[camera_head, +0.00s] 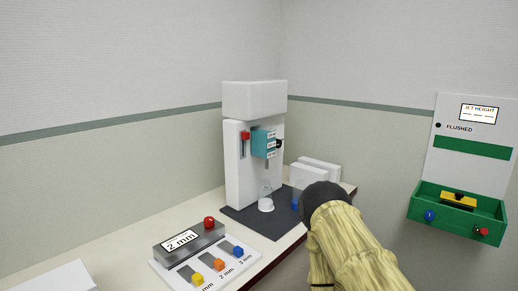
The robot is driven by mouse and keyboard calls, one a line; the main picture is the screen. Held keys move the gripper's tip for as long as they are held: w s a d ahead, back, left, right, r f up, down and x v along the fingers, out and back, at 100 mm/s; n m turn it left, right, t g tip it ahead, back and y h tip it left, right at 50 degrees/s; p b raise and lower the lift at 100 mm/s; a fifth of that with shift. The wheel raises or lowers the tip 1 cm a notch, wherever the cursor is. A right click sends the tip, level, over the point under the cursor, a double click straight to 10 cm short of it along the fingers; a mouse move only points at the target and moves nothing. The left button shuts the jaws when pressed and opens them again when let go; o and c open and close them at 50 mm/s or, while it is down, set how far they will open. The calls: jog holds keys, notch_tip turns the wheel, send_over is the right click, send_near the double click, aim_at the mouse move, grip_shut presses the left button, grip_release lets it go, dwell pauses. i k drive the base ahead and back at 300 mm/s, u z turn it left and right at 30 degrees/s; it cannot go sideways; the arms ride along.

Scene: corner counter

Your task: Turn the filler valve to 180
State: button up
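A white machine (239,170) stands on a dark mat (262,229) on the counter. A teal block (264,142) with several small white labels, too small to read, sits on its front. A small black knob (279,143) sticks out at the block's right side; it may be the filler valve, but its setting cannot be read. A red handle (245,135) sits at a slot left of the block. A small clear and white vessel (266,204) stands below. My yellow-sleeved arm with a dark end is at the lower right, apart from the knob in the picture. My gripper's fingers do not show.
A sloped panel (181,241) reading 2 mm has a red button (209,222) and yellow, orange and blue keys. A green wall tray (458,214) hangs right, under a JET HEIGHT display (479,113).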

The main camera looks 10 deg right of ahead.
aim_at(280, 144)
jog(key=k, duration=0.5)
jog(key=z, duration=1.95)
jog(key=i, duration=1.35)
jog(key=u, duration=0.95)
